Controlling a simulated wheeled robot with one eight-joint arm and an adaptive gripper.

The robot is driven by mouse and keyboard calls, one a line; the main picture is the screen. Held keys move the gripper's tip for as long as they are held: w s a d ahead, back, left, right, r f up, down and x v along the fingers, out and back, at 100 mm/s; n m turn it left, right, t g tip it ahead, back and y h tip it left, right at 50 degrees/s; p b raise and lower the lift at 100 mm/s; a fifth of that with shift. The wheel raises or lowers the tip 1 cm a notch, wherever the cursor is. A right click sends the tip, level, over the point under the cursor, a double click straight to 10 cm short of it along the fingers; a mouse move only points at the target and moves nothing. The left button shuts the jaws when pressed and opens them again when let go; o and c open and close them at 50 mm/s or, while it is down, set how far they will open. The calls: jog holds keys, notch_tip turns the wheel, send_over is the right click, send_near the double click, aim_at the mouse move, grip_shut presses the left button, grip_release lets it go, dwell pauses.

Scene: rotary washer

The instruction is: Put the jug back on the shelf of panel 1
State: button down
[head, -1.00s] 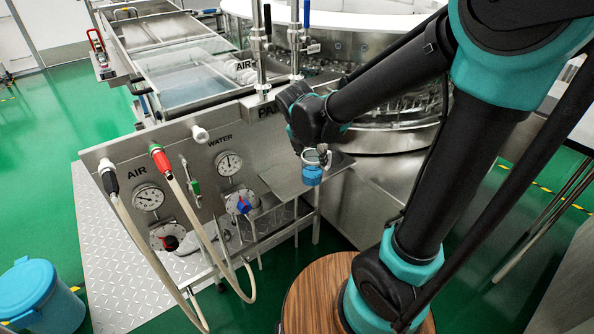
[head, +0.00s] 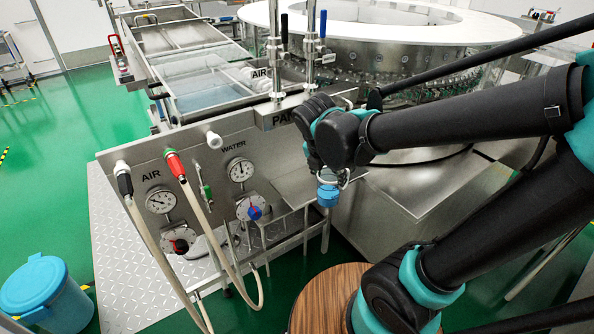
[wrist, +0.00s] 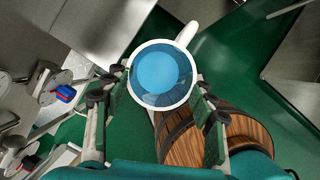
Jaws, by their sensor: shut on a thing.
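The panel's label (head: 283,117) is partly hidden by my arm.
The panel (head: 130,165) carries gauges, hoses and a blue-red valve (head: 254,212). Two upright rods (head: 277,60) stand behind the shelf. A wooden barrel (head: 325,290) stands below the jug. A blue bin (head: 45,290) is at lower left. The shelf top looks bare where visible.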

jog(key=w+a, duration=0.9)
jog(key=w, duration=0.3)
notch_tip(320, 180, down, 7)
jog(key=w, duration=0.1)
jog(key=shift+a, duration=0.3)
jog(key=shift+w+f, duration=0.1)
jog(key=shift+f, duration=0.05)
jog(key=c, duration=0.5)
grip_release()
jog(key=shift+c, duration=0.2)
